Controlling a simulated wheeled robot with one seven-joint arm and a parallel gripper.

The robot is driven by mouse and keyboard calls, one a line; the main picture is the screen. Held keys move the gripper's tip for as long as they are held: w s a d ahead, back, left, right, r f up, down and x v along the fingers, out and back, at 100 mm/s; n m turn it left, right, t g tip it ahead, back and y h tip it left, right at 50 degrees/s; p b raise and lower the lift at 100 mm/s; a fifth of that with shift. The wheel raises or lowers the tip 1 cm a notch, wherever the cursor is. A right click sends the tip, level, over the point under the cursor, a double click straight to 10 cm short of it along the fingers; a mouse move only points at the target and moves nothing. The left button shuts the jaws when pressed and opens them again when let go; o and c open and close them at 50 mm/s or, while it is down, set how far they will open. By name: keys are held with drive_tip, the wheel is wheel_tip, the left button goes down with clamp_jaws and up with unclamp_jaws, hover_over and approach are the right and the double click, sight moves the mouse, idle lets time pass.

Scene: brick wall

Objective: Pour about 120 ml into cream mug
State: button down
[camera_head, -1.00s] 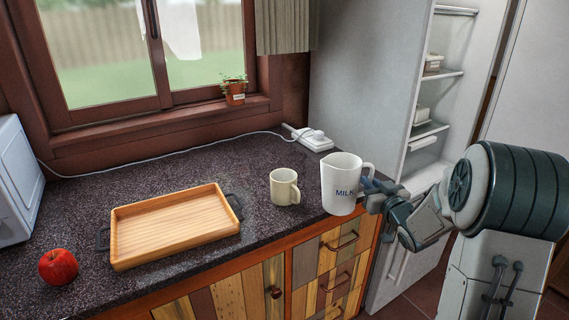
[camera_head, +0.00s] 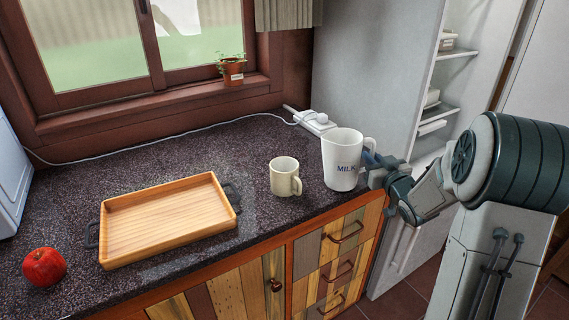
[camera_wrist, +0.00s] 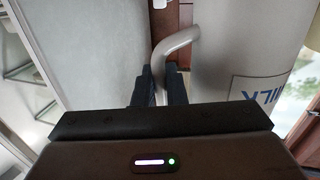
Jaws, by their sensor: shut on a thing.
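The cream mug (camera_head: 284,177) stands upright on the dark counter, its handle toward the front right. The white milk pitcher (camera_head: 342,160), lettered MILK, is just right of the mug and looks upright, with a gap between them. My gripper (camera_head: 374,170) is at the pitcher's right side, shut on its handle. In the wrist view the gripper fingers (camera_wrist: 161,88) close around the pitcher handle (camera_wrist: 176,46), and the pitcher body (camera_wrist: 245,55) fills the right. Whether the pitcher touches the counter is unclear. The contents of the pitcher and the inside bottom of the mug are hidden.
A wooden tray (camera_head: 107,229) with dark handles lies left of the mug, and a red apple (camera_head: 44,267) sits at the front left. A white power strip (camera_head: 318,123) with a cable lies behind the pitcher. An open fridge (camera_head: 450,100) stands at the right.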

sight(357, 140)
drive_tip(key=shift+a+r+n+p, duration=0.25)
drive_tip(key=shift+r+n+p, duration=0.3)
drive_tip(key=shift+r+n, duration=0.4)
drive_tip(key=shift+s+a+r+n+g+h+p, duration=0.15)
drive_tip(key=shift+a+r+n+p, duration=0.1)
drive_tip(key=shift+a+r+n, duration=0.15)
drive_tip(key=shift+w+a+r+n+g+h+p, duration=0.15)
drive_tip(key=shift+r+n+p, duration=0.1)
drive_tip(key=shift+r, duration=0.2)
drive_tip(key=shift+s+a+r+n+p, duration=0.15)
drive_tip(key=shift+a+r+n+p, duration=0.25)
drive_tip(key=shift+a+r+n, duration=0.35)
drive_tip(key=shift+s+a+r+n+g, duration=0.1)
drive_tip(key=shift+a+r+n+g, duration=0.1)
drive_tip(key=shift+a+n, duration=0.3)
drive_tip(key=shift+s+a+r+n+g, duration=0.1)
drive_tip(key=shift+a+r+n, duration=0.05)
drive_tip(key=shift+a+n, duration=0.3)
drive_tip(key=shift+a+r+n+h+p, duration=0.25)
drive_tip(key=shift+a+r+n+p, duration=0.1)
drive_tip(key=shift+r+n+p, duration=0.3)
drive_tip(key=shift+a+r+n+h+p, duration=0.2)
drive_tip(key=shift+a+r+n+p, duration=0.2)
drive_tip(key=shift+r+n+p, duration=0.25)
drive_tip(key=shift+a+r+n+h+p, duration=0.25)
drive_tip(key=shift+a+r+n+p, duration=0.15)
drive_tip(key=shift+r+p, duration=0.3)
